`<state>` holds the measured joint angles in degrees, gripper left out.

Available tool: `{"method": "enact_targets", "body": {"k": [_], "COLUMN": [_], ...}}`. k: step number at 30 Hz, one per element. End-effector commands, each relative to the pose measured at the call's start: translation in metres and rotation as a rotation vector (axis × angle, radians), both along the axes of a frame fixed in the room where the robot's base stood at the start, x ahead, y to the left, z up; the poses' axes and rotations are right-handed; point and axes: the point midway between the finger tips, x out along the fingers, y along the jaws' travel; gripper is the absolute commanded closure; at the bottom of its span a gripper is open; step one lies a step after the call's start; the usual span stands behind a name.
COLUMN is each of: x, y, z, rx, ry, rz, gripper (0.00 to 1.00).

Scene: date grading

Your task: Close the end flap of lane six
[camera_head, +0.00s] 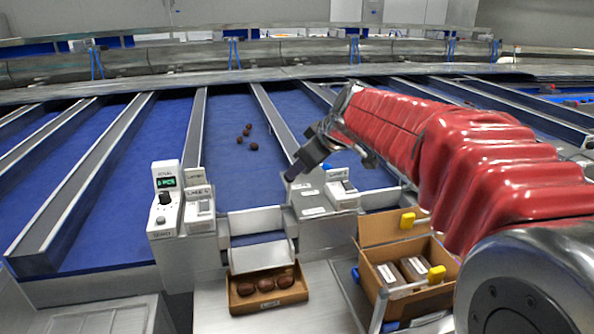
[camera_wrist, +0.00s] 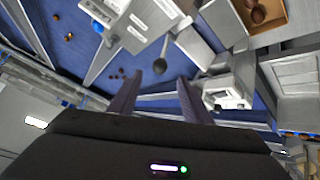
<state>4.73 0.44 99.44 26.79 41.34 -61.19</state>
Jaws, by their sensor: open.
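A pale metal chute with a sloping plate (camera_head: 262,256) sits at the end of the middle blue lane (camera_head: 224,130), above a small brown tray (camera_head: 268,304) holding dates. I cannot tell for certain which part is the flap. Small grey control boxes stand on both sides, the left one (camera_head: 199,208) with a lane label too small to read surely. My gripper (camera_head: 291,175) is open and empty above the right box (camera_head: 311,200).
A display unit with a green readout (camera_head: 165,196) stands at the left. An open cardboard box (camera_head: 376,258) with packs and yellow pieces stands at the right, below my arm. Several dates (camera_head: 247,138) lie on the blue lane. Metal dividers (camera_head: 194,140) separate the lanes.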

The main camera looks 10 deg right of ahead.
Motion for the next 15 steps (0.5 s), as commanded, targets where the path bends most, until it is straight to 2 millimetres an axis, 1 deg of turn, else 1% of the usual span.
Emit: {"method": "enact_targets", "body": {"k": [1, 5, 14, 15], "x": [-0.004, -0.0097, -0.0109, -0.0108], "y": [-0.0019, -0.0042, -0.0044, -0.0042], "z": [0.0044, 0.0104, 0.0111, 0.011], "rx": [0.0, 0.0, 0.0, -0.001], "ry": [-0.001, 0.0, 0.001, 0.001], "rz": [-0.001, -0.001, -0.001, 0.0], "gripper": [0.56, 0.56, 0.56, 0.58]}}
